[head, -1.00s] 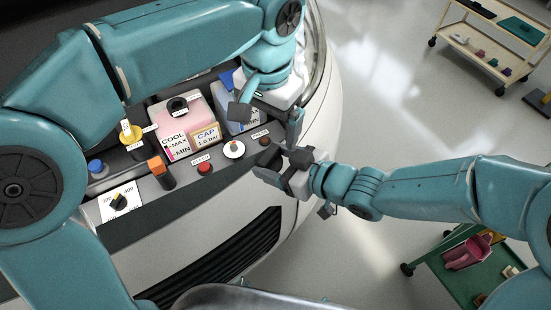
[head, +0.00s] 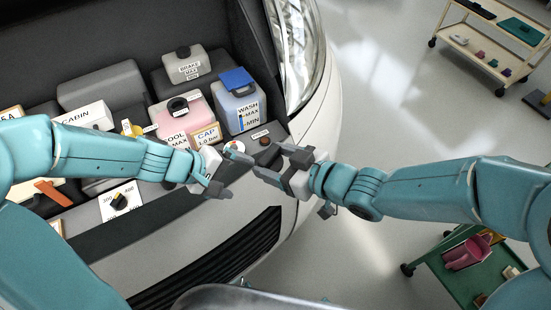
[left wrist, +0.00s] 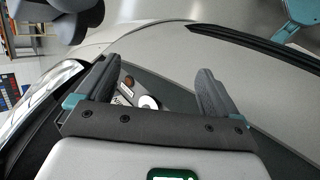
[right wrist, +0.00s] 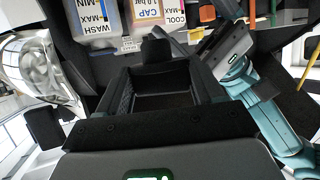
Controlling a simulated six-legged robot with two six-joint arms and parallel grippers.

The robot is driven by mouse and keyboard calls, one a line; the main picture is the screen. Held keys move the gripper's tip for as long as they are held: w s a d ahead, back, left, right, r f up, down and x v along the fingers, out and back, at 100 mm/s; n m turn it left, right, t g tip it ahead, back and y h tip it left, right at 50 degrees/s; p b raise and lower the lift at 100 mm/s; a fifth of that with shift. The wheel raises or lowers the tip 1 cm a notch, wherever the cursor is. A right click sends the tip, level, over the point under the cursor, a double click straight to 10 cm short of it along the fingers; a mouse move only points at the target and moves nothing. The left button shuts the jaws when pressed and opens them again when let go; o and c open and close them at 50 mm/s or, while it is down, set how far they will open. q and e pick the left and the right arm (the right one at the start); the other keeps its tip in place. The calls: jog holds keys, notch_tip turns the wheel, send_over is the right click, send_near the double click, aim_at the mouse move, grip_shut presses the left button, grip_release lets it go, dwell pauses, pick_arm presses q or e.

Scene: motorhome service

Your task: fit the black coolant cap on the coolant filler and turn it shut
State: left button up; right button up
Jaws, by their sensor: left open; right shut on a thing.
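The pink coolant tank (head: 199,114) stands in the open front bay, its dark ring-shaped filler (head: 178,104) facing up and uncovered by my arms. My right gripper (head: 264,167) is in front of the console, right of the tank. In the right wrist view it (right wrist: 160,78) is shut on a dark thing that looks like the black coolant cap (right wrist: 157,50), partly hidden by the fingers. My left gripper (head: 224,170) is open, just left of the right one, over the console's front edge. In the left wrist view nothing is between its fingers (left wrist: 160,92).
A blue-capped washer tank (head: 240,110) stands right of the coolant tank, and a brake reservoir (head: 186,66) behind. A wooden cart (head: 485,45) and a green cart (head: 450,275) stand off right.

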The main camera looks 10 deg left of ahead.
jog(key=shift+w+a, duration=0.1)
jog(key=shift+w, duration=0.05)
pick_arm(q)
jog(key=s+d+f+m+g+y, duration=0.1)
jog(key=s+f+m, duration=0.3)
jog(key=f, duration=0.7)
jog(key=s+d+f+m+g+y, duration=0.1)
jog(key=s+d+f+m+g, duration=0.2)
jog(key=s+f, duration=0.5)
notch_tip(320, 180, down, 3)
jog(key=shift+s+d+f+m+y, duration=0.15)
jog(key=shift+s+d+m+y, duration=0.15)
jog(key=shift+m+y, duration=0.15)
pick_arm(e)
jog(key=shift+r, duration=0.15)
